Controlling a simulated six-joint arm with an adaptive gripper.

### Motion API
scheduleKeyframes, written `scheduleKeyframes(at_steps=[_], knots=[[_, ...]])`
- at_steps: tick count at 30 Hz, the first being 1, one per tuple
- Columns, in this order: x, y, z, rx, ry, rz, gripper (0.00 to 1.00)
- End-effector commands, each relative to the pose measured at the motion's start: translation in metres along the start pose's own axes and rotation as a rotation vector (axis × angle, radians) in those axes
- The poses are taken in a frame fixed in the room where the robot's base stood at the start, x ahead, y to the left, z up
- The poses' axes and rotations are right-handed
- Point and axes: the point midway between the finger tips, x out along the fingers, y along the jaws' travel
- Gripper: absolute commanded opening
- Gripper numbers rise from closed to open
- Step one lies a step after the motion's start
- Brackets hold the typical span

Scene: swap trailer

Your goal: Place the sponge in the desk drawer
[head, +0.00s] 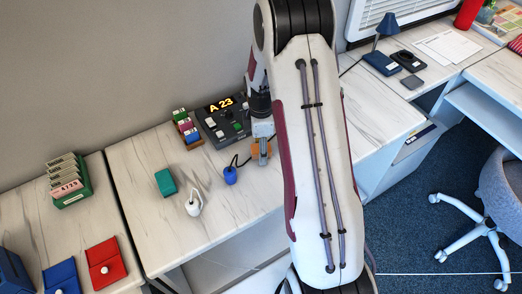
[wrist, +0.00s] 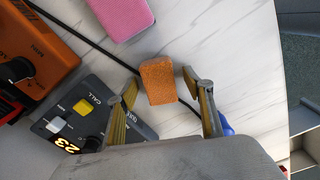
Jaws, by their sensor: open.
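The orange sponge (wrist: 158,80), a rough-textured block, lies on the marbled desk top. In the wrist view it is between the fingertips of my gripper (wrist: 160,84), with a gap at the right finger; contact on the left is unclear. In the head view the sponge shows as orange patches (head: 254,152) around the fingers of my gripper (head: 263,155). The gripper is open and points down at the sponge.
A console (head: 222,122) showing "A 23" is close behind my gripper. A black cable (wrist: 95,45) runs past the sponge. A blue object (head: 230,175) and a teal block (head: 165,182) are to the left. A pink block (wrist: 115,15) and an orange device (wrist: 30,50) are near the sponge.

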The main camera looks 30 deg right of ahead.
Motion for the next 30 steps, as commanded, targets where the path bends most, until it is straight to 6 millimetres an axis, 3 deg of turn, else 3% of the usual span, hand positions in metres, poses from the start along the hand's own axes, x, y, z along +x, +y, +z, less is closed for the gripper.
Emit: scheduleKeyframes(at_steps=[4, 8, 22, 30], knots=[[0.0, 0.0, 0.0, 0.0, 0.0, 0.0, 0.51], [0.0, 0.0, 0.0, 0.0, 0.0, 0.0, 0.18], [-0.003, 0.0, 0.0, 0.0, 0.0, 0.001, 0.14], [-0.023, 0.001, 0.0, 0.0, 0.0, 0.003, 0.14]])
